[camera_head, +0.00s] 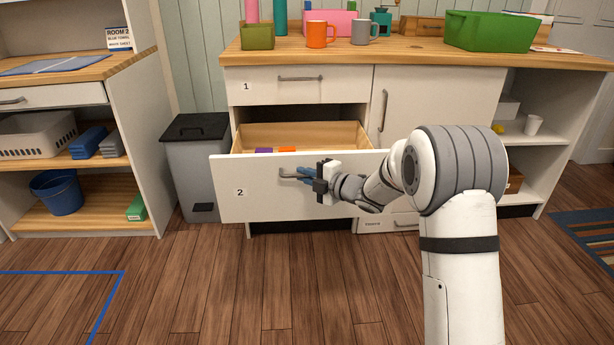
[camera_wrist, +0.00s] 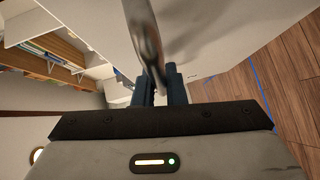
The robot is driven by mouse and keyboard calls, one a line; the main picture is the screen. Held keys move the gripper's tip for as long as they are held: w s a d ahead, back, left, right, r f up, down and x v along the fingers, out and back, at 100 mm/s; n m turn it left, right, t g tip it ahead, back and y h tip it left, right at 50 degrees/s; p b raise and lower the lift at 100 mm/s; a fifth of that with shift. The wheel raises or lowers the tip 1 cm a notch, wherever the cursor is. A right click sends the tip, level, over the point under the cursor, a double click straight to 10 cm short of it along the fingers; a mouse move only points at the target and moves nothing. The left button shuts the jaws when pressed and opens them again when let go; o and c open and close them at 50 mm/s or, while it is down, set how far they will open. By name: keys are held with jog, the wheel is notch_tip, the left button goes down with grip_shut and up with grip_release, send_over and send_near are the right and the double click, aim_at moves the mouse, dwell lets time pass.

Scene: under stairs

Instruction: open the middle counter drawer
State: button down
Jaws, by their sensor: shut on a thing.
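The middle counter drawer (camera_head: 262,201), a white front marked 2, is pulled well out from the counter. Its wooden inside shows, with small purple and orange things (camera_head: 286,149) near the front. My gripper (camera_head: 303,174) is at the drawer's grey bar handle (camera_head: 288,175) and shut on it. In the wrist view the handle (camera_wrist: 143,38) runs up from between the blue fingers (camera_wrist: 158,88). The right part of the drawer front is hidden behind my arm.
Drawer 1 (camera_head: 262,87) above is closed. A cupboard door (camera_head: 425,100) is shut at the right. A grey bin (camera_head: 199,165) stands left of the open drawer. Mugs and a green box (camera_head: 490,32) stand on the countertop (camera_head: 300,52). The wooden floor in front is clear.

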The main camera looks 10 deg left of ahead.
jog(key=c, duration=1.7)
grip_release()
jog(key=shift+w+d, duration=0.15)
jog(key=shift+d, duration=0.1)
jog(key=shift+c, duration=0.2)
jog(key=shift+o, duration=1.3)
jog(key=shift+a, duration=0.15)
jog(key=p+v, duration=0.2)
jog(key=v, duration=0.5)
jog(key=shift+s+d, duration=0.2)
jog(key=shift+d, duration=0.15)
jog(key=shift+r, duration=0.15)
